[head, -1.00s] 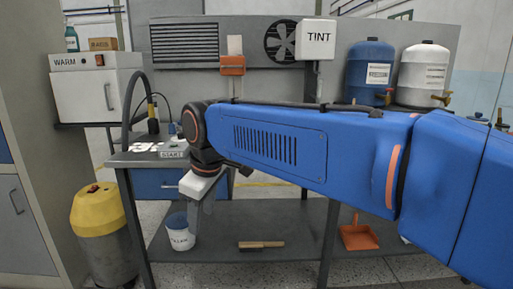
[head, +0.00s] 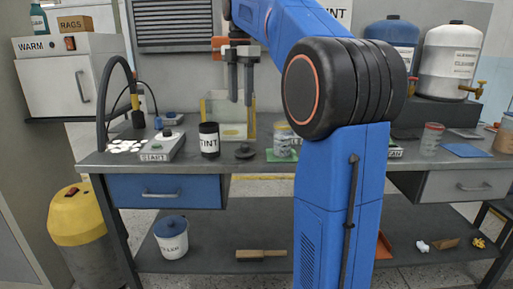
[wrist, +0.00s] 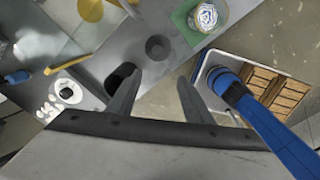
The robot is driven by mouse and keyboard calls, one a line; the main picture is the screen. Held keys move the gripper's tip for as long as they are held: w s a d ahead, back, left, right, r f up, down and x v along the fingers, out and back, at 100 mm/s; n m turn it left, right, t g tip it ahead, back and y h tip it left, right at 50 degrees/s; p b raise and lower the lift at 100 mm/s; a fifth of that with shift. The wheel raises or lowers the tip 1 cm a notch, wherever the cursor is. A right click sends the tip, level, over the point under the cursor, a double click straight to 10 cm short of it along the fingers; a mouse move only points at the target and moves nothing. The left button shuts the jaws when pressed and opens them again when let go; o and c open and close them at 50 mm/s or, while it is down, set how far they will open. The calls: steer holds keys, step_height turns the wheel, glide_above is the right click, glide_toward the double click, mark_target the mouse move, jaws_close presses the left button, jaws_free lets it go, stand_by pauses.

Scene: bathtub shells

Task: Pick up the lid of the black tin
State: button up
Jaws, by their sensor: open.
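The black tin (head: 209,140), a dark jar with a white label, stands upright on the bench. A black round lid with a knob (head: 245,151) lies on the bench just right of it. In the wrist view the lid (wrist: 158,46) lies beyond the gap between the fingers, and the dark tin (wrist: 117,77) is partly hidden behind the left finger. My gripper (head: 241,101) is open and empty, pointing down, above the lid and apart from it. Its fingers (wrist: 160,82) also show in the wrist view.
A yellowish clear-walled box (head: 229,112) stands behind the tin and lid. A START box (head: 162,146) and white discs (head: 124,146) lie to the left. A jar on a green mat (head: 282,138) stands to the right, beside my arm. The bench front edge is close to the lid.

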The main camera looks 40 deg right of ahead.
steer(key=w+d, duration=0.1)
steer(key=d, duration=0.1)
glide_toward(245, 144)
steer(key=shift+n, duration=0.4)
step_height(245, 144, down, 8)
steer(key=shift+s+f, duration=0.1)
steer(key=shift+f, duration=0.15)
steer(key=c, duration=1.1)
steer(key=shift+r, duration=0.1)
